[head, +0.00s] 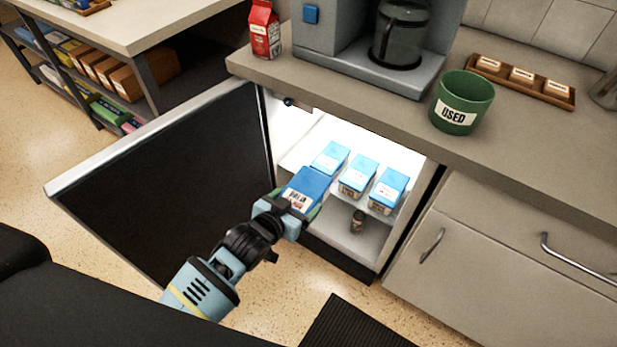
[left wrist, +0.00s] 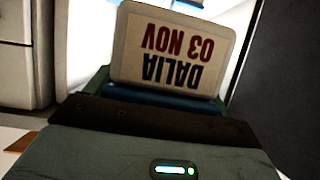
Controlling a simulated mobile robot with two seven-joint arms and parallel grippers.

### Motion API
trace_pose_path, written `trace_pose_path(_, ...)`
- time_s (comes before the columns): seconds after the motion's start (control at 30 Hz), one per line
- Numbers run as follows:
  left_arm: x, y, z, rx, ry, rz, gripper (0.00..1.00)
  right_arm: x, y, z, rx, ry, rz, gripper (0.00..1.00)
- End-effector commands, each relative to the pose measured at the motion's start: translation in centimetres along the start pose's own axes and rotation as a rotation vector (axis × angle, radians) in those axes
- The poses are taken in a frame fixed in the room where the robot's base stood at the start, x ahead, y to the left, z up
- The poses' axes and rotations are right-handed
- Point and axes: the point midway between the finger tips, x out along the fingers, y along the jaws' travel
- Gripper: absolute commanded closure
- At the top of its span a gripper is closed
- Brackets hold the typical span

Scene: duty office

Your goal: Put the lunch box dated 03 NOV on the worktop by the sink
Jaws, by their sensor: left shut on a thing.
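My left gripper (head: 297,207) is shut on a blue-lidded lunch box (head: 307,184) at the open front of the small fridge. In the left wrist view the box's label (left wrist: 172,52) reads "DALIA 03 NOV", upside down. Behind it, several other blue-lidded boxes, such as the right one (head: 388,188), stand on the lit fridge shelf; I cannot read their labels. The worktop (head: 545,150) runs above the fridge. The sink is not clearly in view. My right gripper is not in view.
The fridge door (head: 165,185) stands wide open on the left. A small jar (head: 358,221) stands lower in the fridge. The worktop holds a red carton (head: 264,30), a coffee machine (head: 400,40), a green "USED" pot (head: 461,101) and a wooden tray (head: 480,66).

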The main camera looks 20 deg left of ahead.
Motion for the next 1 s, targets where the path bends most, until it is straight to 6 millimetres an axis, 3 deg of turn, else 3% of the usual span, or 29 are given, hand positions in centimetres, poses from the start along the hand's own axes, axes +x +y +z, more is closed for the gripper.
trace_pose_path(0.03, -0.9, -0.1, -2.1, -0.004, 0.011, -0.013, 0.52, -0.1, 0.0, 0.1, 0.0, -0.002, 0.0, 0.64)
trace_pose_path(0.2, -4.7, -1.0, -7.1, -0.018, 0.009, -0.071, 0.52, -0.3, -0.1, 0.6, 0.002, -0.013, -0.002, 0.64)
trace_pose_path(0.5, -13.3, -2.9, -13.9, -0.074, 0.009, -0.186, 0.52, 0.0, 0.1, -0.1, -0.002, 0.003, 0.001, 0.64)
trace_pose_path(0.73, -17.7, -3.8, -15.9, -0.109, 0.007, -0.24, 0.52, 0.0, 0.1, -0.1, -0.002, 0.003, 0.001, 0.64)
trace_pose_path(1.0, -18.6, -4.0, -16.2, -0.118, 0.006, -0.25, 0.52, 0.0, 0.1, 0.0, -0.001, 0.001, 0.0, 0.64)
